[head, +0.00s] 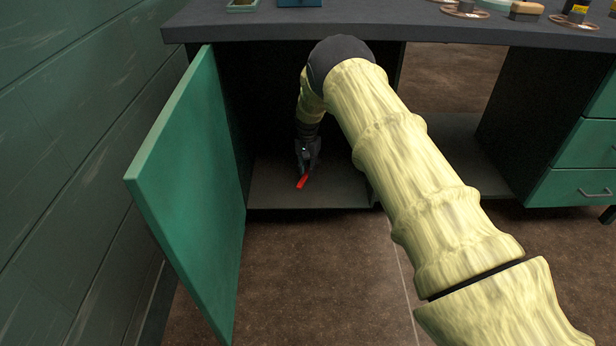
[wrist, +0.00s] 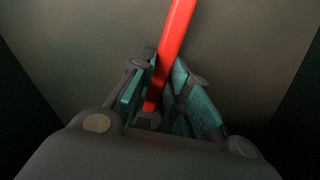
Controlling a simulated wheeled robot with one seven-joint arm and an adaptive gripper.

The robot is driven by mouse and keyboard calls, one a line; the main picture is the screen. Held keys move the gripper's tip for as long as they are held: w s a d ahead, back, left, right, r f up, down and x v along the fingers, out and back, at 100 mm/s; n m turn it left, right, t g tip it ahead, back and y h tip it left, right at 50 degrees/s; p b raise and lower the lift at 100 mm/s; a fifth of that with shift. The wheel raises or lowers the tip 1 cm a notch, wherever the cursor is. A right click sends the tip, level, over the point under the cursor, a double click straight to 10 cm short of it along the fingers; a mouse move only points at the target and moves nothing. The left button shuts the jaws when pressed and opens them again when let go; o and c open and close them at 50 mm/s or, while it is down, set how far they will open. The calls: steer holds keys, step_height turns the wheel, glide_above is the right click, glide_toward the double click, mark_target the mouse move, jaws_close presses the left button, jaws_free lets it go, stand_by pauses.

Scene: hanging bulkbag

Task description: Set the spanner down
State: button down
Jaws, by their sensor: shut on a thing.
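The red spanner (wrist: 174,45) runs up and away from between my gripper's fingers in the wrist view. Its near end has a grey tip. My gripper (head: 303,170) is inside the open cabinet, pointing down and shut on the spanner. In the head view the spanner shows as a small red piece (head: 302,181) just below the fingertips, close above or at the cabinet floor (head: 330,193). I cannot tell whether it touches the floor. In the wrist view my gripper (wrist: 160,98) has its teal pads on both sides of the spanner.
The green cabinet door (head: 195,185) stands open on the left. The dark worktop (head: 330,24) is above the cabinet, with several items on it. Dark side walls bound the cabinet. Green drawers (head: 580,165) are at right. The cabinet floor around the spanner looks clear.

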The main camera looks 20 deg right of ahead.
steer(key=shift+f+b, duration=0.7)
steer(key=shift+f, duration=0.8)
steer(key=shift+f, duration=0.15)
steer(key=c, duration=1.4)
jaws_free()
steer(key=shift+o, duration=0.2)
steer(key=shift+r+p, duration=1.95)
steer(key=shift+r, duration=1.9)
